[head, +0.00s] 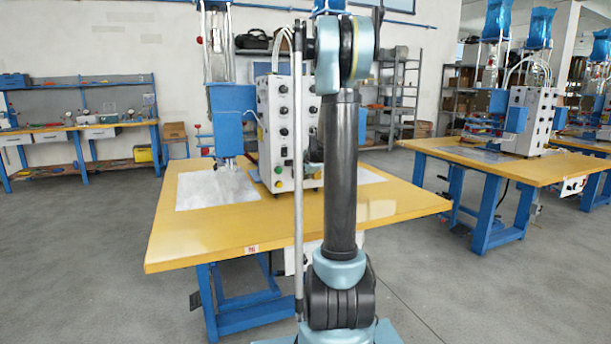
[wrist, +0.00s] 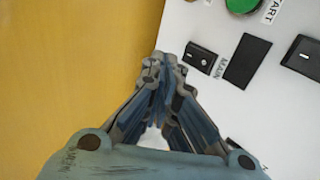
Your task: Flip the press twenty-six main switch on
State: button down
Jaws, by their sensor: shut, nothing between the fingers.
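The main switch (wrist: 200,57) is a small black rocker on a white panel (wrist: 222,108) in the wrist view, with the label MAIN (wrist: 218,67) printed beside it. I cannot tell which way the rocker is tipped. My gripper (wrist: 160,62) is shut and empty, its fingertips just left of the switch, over the panel's edge in the picture. I cannot tell whether they touch anything. In the head view the press (head: 285,130) stands on a yellow table (head: 200,238), with a small number tag (head: 252,249) too small to read surely. The gripper is not discernible there.
A black rectangle (wrist: 247,60) and a larger black rocker (wrist: 303,57) lie right of the switch. A green button (wrist: 242,5) sits above, near a START label (wrist: 271,10). Another press table (head: 480,160) stands to the right. Open floor (head: 90,260) lies left.

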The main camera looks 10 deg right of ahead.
aim_at(295, 174)
jog(key=shift+w+a+f, duration=0.15)
jog(key=shift+w+a, duration=0.05)
jog(key=shift+w, duration=0.8)
jog(key=shift+w+a+f, duration=0.1)
jog(key=shift+w+a, duration=0.05)
jog(key=shift+w, duration=0.8)
